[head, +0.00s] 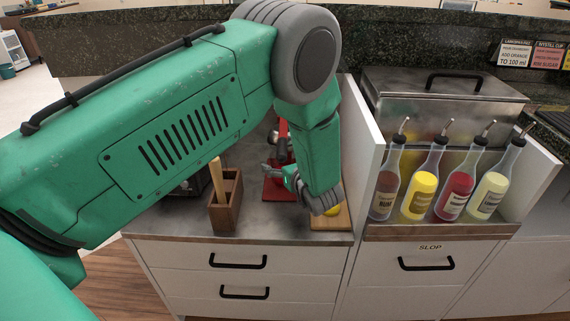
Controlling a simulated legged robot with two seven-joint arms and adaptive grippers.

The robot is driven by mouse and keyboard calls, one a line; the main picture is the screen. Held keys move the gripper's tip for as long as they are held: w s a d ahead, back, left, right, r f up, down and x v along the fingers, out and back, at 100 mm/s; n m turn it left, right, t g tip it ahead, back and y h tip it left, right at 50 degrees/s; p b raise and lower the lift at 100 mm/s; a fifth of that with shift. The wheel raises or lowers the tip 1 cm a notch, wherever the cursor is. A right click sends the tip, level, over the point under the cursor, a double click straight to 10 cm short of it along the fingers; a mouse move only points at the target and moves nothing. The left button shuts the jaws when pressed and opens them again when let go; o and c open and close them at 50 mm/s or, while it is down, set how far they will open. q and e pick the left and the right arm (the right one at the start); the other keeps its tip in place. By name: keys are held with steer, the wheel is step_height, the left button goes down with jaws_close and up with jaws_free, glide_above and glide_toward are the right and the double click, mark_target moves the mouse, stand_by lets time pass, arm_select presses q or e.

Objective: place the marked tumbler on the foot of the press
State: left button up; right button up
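The press (283,140) is red and stands on the left counter, mostly behind my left arm. Its red foot (274,191) shows to the left of my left gripper. My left gripper (322,204) points down low over the cutting board; my arm hides much of it, and I cannot tell whether it is open or shut. A bit of something yellow (332,211) shows at its tip on the board; I cannot tell what it is. I do not see the marked tumbler; it may be hidden behind my arm. My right gripper is not in view.
A wooden holder (226,205) with a wooden stick stands left of the press. A wooden board (335,220) lies at the counter's front edge. A white divider (361,145) separates it from several pourer bottles (421,180) and a metal lidded box (440,100).

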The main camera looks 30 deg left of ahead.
arm_select(q)
steer(key=p+v, duration=0.2)
steer(key=v, duration=1)
stand_by(0.3)
